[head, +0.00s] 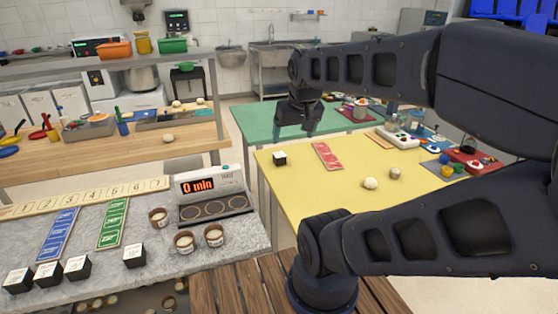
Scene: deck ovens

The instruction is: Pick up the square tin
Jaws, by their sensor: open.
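Several small black square tins with white tops stand in view, and I cannot tell which one the task means. My gripper (294,127) points down, open and empty, in front of the green table in the picture. It appears above and slightly right of the tin on the yellow table, apart from it.
A red card (327,156) lies right of the yellow-table tin. Two pale round pieces, one a dough ball (371,184), lie farther right. The stone counter holds a timer (209,183), brown cups (214,236), blue and green cards (112,223). The yellow table (300,190) has free room.

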